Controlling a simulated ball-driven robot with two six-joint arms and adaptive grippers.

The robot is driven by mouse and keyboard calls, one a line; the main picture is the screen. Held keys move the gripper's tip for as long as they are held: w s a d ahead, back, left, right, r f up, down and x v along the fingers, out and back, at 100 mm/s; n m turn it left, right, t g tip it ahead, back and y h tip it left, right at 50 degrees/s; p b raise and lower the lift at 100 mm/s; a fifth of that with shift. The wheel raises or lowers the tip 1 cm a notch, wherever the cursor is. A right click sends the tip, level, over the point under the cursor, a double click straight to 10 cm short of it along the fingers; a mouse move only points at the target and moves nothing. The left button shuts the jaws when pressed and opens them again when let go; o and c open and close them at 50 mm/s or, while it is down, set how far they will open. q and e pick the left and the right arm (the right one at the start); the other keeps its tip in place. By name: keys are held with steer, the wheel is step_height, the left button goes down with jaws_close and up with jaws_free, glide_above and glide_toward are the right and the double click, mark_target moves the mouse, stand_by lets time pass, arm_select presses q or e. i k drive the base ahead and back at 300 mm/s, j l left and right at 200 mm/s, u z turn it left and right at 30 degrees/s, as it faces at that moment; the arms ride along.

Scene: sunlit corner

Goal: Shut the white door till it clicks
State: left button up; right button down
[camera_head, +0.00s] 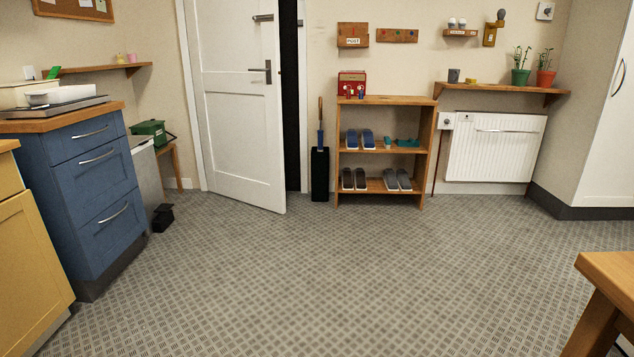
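The white door (235,125) stands in the back wall, left of the middle of the view. It is ajar, with its right edge swung out into the room. A dark gap (291,110) shows between that edge and the frame's right side. A grey lever handle (262,71) sits near the door's right edge, and a second metal fitting (263,18) is higher up. Neither of my grippers shows in the head view, and nothing is touching the door.
The patterned floor (320,270) is clear up to the door. A black umbrella stand (320,174) and a wooden shoe rack (385,100) stand right of the doorway. Blue drawers (95,190) and a yellow cabinet (30,260) line the left. A wooden table corner (610,270) juts in at lower right.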

mark_target(239, 110)
steer(key=i+u, duration=0.15)
steer(key=i, duration=0.5)
steer(key=i+u, duration=0.2)
steer(key=i, duration=0.45)
steer(key=i+u, duration=0.15)
steer(key=i, duration=0.5)
steer(key=i+l+u, duration=0.2)
steer(key=i, duration=0.4)
